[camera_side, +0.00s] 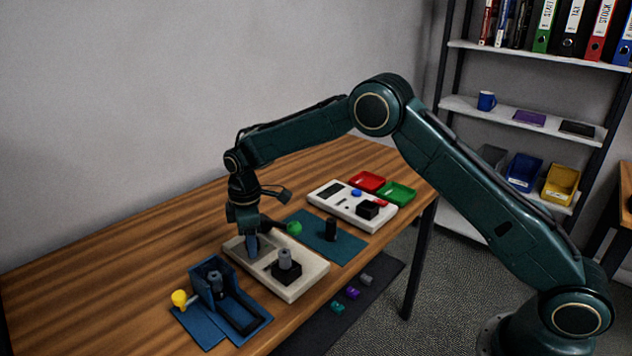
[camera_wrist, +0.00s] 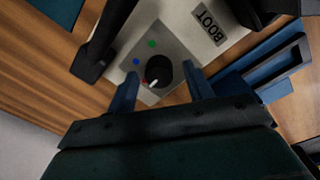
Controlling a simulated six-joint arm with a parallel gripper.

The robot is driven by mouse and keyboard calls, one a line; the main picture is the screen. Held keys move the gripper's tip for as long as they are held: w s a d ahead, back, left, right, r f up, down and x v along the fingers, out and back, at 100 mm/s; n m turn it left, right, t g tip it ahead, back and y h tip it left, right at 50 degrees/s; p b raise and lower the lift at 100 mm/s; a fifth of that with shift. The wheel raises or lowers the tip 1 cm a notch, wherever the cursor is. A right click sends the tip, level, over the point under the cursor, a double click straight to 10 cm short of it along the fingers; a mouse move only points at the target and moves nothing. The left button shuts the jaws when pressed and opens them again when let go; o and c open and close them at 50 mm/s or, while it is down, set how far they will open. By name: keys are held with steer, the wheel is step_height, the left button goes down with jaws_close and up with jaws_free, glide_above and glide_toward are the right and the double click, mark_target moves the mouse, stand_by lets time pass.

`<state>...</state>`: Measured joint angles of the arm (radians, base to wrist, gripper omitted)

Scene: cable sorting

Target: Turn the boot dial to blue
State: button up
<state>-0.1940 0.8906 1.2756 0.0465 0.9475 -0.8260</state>
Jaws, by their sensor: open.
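The boot dial (camera_wrist: 158,69) is a black round knob on a grey plate beside the BOOT label (camera_wrist: 209,27) in the wrist view. In the side view my gripper (camera_side: 252,246) is low over the plate and hides the dial.
The pale panel (camera_side: 307,287) also carries a black block with a grey peg (camera_side: 285,259). A blue fixture (camera_side: 213,290) with a yellow knob (camera_side: 179,298) stands close at its front left. A teal mat (camera_side: 340,249) and another pale panel (camera_side: 332,207) lie behind.

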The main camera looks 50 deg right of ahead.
steer(key=c, duration=1)
steer(key=shift+m, duration=0.5)
steer(key=m, duration=0.4)
steer(key=shift+m, duration=0.3)
steer(key=m, duration=0.6)
steer(key=shift+w+d, duration=0.1)
steer(key=o, duration=1)
